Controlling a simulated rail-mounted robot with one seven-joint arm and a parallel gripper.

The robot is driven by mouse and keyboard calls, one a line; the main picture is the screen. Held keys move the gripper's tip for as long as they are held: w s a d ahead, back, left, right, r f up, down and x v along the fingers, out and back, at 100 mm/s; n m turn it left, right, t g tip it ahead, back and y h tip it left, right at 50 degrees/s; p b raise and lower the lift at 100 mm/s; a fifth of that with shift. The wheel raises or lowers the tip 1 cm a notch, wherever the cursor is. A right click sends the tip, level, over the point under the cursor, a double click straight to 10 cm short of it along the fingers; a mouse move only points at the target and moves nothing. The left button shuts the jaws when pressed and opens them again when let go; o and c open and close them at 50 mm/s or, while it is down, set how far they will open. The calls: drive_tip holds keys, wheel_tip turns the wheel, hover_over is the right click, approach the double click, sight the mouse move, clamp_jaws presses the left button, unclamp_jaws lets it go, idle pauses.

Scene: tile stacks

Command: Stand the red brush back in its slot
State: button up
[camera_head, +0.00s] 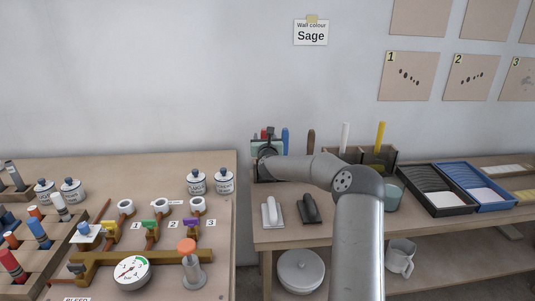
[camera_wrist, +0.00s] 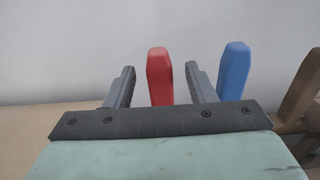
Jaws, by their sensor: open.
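The red brush shows as an upright red handle (camera_wrist: 160,78) in the wrist view. It stands between the two fingers of my gripper (camera_wrist: 161,84), with a visible gap on each side. My gripper is open; I cannot tell how deep the handle sits between the fingers. In the head view only a small bit of the red handle (camera_head: 263,133) shows behind my gripper (camera_head: 267,145). The brush's lower part is hidden in both views, so its seating in a slot cannot be seen.
A blue handle (camera_wrist: 235,70) stands upright right of the red one, with a brown handle (camera_wrist: 302,88) farther right.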

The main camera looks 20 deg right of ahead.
drive_tip(key=b+v, duration=0.1)
drive_tip(key=v, duration=1.3)
drive_tip(key=shift+s, duration=0.2)
